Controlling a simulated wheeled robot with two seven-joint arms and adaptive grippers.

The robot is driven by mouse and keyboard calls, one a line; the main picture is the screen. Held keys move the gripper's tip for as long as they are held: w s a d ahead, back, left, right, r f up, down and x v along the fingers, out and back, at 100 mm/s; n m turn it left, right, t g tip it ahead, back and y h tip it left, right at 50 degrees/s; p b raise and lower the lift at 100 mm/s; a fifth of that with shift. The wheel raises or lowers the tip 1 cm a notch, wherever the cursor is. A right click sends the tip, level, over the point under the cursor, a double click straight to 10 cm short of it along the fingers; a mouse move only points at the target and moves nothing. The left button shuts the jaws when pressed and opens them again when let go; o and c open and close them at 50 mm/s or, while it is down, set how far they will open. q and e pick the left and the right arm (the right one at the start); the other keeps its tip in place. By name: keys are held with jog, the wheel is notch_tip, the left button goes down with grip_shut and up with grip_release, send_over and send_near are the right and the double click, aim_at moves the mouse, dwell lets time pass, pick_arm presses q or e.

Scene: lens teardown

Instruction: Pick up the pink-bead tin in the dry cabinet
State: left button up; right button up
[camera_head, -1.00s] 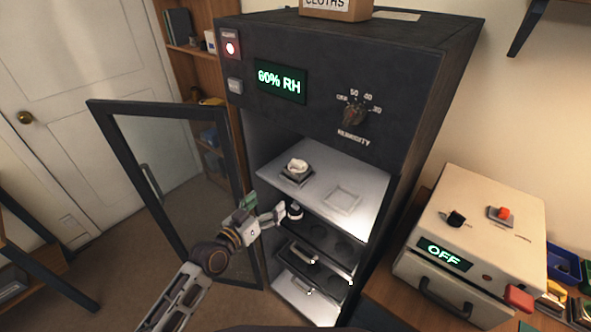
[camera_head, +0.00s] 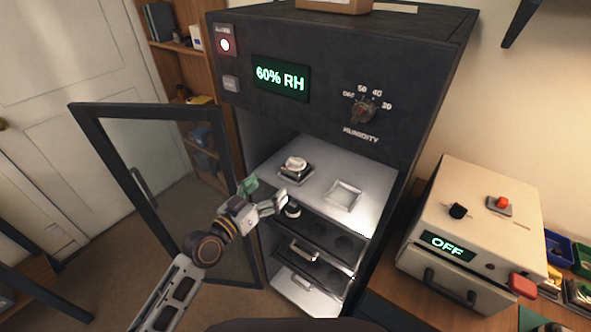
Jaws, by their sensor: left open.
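The dry cabinet (camera_head: 325,75) stands with its glass door (camera_head: 165,190) swung open to the left. On its upper shelf, a small round pale-topped container (camera_head: 295,164) sits on a dark square base. It may be the bead tin, but no pink can be made out. An empty square clear tray (camera_head: 344,195) lies to its right on the same shelf. My left gripper (camera_head: 267,194) is open and empty at the cabinet's front opening, to the lower left of the container and apart from it. My right gripper is not in view.
Below the shelf, a dark drawer with round slots holds a small dark round item (camera_head: 292,210). A beige oven-like box (camera_head: 475,215) reading OFF stands on the bench at right. Coloured bins lie beyond it.

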aim_at(294, 165)
pick_arm(q)
jog(key=shift+m, duration=0.4)
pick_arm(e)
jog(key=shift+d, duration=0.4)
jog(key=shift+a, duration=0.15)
pick_arm(q)
jog(key=p+x, duration=0.1)
jog(key=x, duration=0.7)
jog(key=shift+w+d, duration=0.25)
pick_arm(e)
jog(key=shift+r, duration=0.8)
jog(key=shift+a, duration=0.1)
